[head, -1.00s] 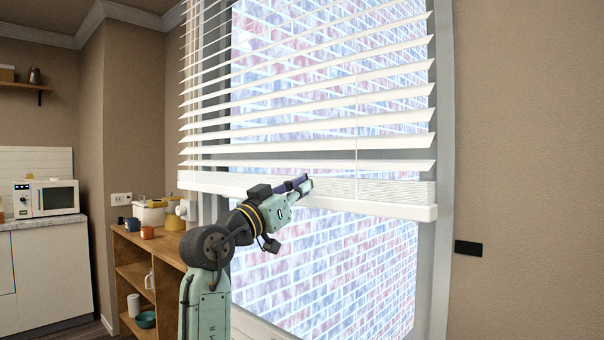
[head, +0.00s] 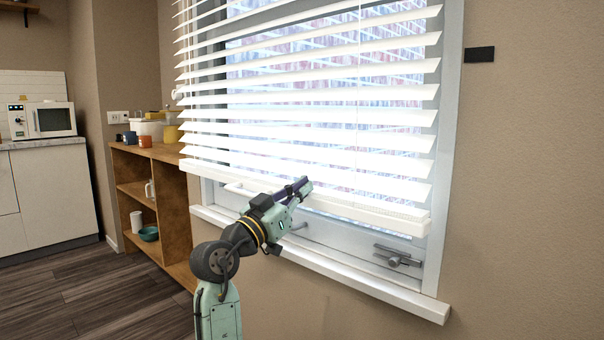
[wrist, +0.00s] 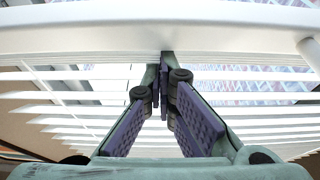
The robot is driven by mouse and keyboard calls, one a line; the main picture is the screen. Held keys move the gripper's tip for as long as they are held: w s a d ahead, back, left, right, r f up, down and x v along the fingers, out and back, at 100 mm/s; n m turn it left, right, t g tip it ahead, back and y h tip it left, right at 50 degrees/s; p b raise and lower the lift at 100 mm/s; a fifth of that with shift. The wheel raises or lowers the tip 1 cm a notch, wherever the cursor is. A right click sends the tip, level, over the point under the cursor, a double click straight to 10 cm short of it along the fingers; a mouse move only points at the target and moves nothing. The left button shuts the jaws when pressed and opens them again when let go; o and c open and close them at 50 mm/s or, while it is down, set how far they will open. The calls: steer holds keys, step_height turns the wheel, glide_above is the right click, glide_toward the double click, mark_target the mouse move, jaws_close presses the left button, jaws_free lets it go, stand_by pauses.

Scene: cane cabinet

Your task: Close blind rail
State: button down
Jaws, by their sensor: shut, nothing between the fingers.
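The white blind rail (head: 385,213) is the bottom bar of the slatted window blind (head: 300,110). It hangs low in the window, a little above the sill, and slopes down to the right in the head view. My gripper (head: 303,186) is at the middle of the rail, in front of the lowest slats. In the wrist view, the gripper's purple-padded fingers (wrist: 164,78) come together at the tips and hold nothing. A broad white bar, seemingly the rail (wrist: 160,32), crosses the top of that view close to the fingertips. I cannot tell whether they touch.
A white window sill (head: 340,278) juts out below the blind. A metal window latch (head: 397,257) sits on the frame at lower right. A wooden shelf unit (head: 165,200) with cups and jars stands left of the window.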

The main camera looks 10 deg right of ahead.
step_height(320, 180, down, 15)
steer(key=b, duration=0.8)
